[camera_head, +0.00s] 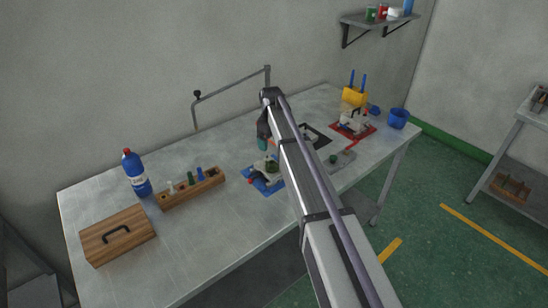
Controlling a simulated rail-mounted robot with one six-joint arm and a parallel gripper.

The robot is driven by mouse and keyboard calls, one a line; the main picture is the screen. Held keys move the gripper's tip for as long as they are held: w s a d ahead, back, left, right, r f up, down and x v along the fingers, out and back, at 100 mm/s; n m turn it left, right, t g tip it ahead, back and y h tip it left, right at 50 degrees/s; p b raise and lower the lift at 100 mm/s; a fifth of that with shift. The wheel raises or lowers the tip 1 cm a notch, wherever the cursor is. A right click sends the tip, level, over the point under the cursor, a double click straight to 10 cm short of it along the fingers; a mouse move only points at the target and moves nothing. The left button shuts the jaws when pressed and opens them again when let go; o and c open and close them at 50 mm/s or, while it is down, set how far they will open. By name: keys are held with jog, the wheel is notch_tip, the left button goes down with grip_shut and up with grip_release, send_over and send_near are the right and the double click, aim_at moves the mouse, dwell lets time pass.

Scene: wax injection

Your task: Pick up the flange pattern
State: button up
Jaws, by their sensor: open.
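My gripper (265,148) hangs at the far end of my arm, just above the blue mat's device. It is small in view and partly hidden by my arm; nothing is clearly seen between its fingers. I cannot tell for sure which thing is the flange pattern. A pale device with a green part (271,166) sits on a blue mat (255,180), close below my gripper. A small green piece (334,158) rests on a grey plate (346,161) to the right of my arm.
On the metal table (185,245) stand a wooden case (118,240), a blue bottle (137,174), a wooden rack (192,190) with pegs, a red mat (346,132) with another device, a yellow holder (353,97) and a blue cup (397,118). A bent metal rail (232,87) rises behind.

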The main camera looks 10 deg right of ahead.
jog(key=b, duration=0.7)
send_over(272, 163)
jog(key=f, duration=0.6)
jog(key=shift+s+f, duration=0.35)
notch_tip(272, 163, down, 5)
jog(key=b, duration=0.4)
jog(key=shift+a, duration=0.1)
jog(key=shift+s+r, duration=0.1)
jog(key=shift+r, duration=0.2)
jog(key=c, duration=1)
notch_tip(272, 163, up, 10)
jog(key=p, duration=1)
